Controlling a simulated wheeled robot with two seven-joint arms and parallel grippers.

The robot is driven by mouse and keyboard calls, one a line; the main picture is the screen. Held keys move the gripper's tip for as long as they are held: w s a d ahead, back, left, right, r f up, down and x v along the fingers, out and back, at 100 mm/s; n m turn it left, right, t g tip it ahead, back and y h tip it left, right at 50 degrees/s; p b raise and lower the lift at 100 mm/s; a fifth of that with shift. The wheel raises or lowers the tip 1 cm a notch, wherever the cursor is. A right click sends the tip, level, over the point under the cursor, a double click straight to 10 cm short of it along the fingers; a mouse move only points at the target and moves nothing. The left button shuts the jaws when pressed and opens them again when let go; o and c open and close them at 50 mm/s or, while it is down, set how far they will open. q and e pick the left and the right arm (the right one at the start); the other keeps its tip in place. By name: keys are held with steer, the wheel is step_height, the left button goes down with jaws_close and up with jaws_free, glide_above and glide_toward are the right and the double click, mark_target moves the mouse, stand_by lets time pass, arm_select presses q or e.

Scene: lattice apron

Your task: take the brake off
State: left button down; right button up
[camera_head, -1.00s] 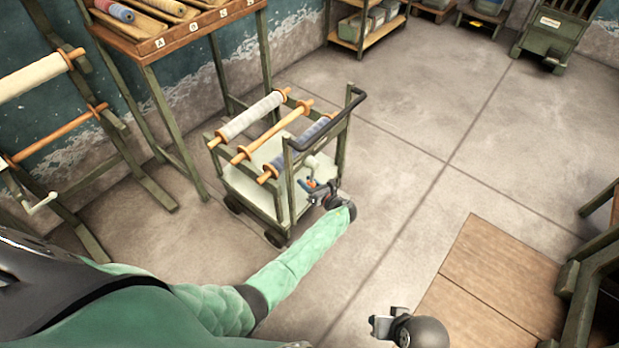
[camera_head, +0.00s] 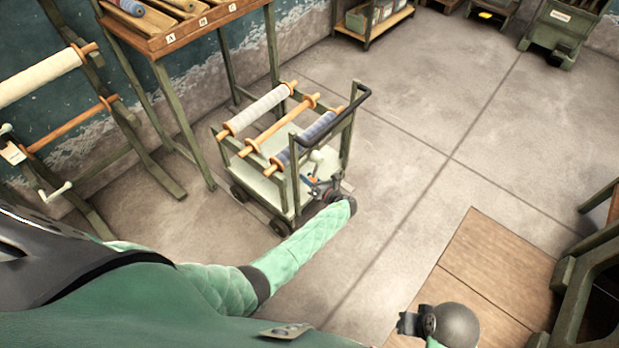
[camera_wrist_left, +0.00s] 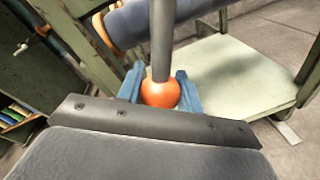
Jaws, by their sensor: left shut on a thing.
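A green cart (camera_head: 283,180) carries rolls on its top rails and has a black push handle (camera_head: 352,120). In the left wrist view, a grey lever rod (camera_wrist_left: 163,40) ends in an orange ball knob (camera_wrist_left: 160,94). My left gripper (camera_head: 317,184) is at the cart's near right corner. In the left wrist view, its blue fingers (camera_wrist_left: 158,86) are shut on the knob from both sides. The lever's lower end is hidden in that view. My right gripper (camera_head: 408,322) hangs apart from the cart, above the floor at lower right; its finger gap is too small to judge.
A sloped rack (camera_head: 185,25) stands behind the cart, and a frame with a cream roll (camera_head: 42,75) is at left. A wooden platform (camera_head: 495,265) lies at lower right. The floor (camera_head: 430,130) right of the cart is clear.

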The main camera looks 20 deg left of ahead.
arm_select(q)
steer(key=c, duration=0.9)
jaws_free()
steer(key=shift+c, duration=0.2)
